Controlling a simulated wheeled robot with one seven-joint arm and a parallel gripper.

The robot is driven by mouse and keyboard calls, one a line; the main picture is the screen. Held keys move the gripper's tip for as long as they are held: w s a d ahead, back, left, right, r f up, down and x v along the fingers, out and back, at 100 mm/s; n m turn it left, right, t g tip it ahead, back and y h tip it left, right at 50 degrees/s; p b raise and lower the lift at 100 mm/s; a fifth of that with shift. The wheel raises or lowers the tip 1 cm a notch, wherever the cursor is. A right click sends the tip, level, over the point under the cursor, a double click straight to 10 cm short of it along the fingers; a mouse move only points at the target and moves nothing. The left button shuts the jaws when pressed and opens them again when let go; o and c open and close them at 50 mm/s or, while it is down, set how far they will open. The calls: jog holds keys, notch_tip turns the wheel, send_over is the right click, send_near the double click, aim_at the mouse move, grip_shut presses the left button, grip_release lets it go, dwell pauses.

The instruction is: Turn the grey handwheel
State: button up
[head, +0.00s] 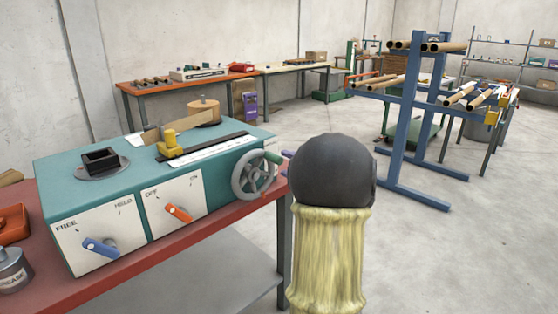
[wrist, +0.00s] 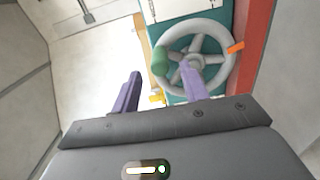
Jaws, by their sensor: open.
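The grey handwheel (head: 237,183) is on the right end of the teal machine (head: 218,190), with a green knob (head: 272,157) at its rim. In the wrist view the handwheel (wrist: 229,66) fills the upper right, with the green knob (wrist: 160,60) on its left side and an orange pointer at its right. My gripper (wrist: 161,82) is open. Its purple fingers are apart, and the knob appears between and beyond their tips. The right finger overlaps the wheel's lower part in the picture. I cannot tell whether it touches. In the head view my dark wrist hides most of the gripper.
The machine's front has a blue lever (head: 100,247) and an orange lever (head: 179,212). It stands on a red bench (head: 150,262). An orange box (head: 13,224) and a grey can (head: 12,270) are at the left.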

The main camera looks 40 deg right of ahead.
jog(key=s+d, duration=0.1)
jog(key=s, duration=1)
jog(key=shift+s+d, duration=0.15)
jog(key=shift+s, duration=0.2)
jog(key=shift+p, duration=0.5)
jog(key=m+p, duration=1.4)
jog(key=p, duration=0.3)
jog(key=shift+s+p, duration=0.1)
jog(key=shift+p, duration=0.3)
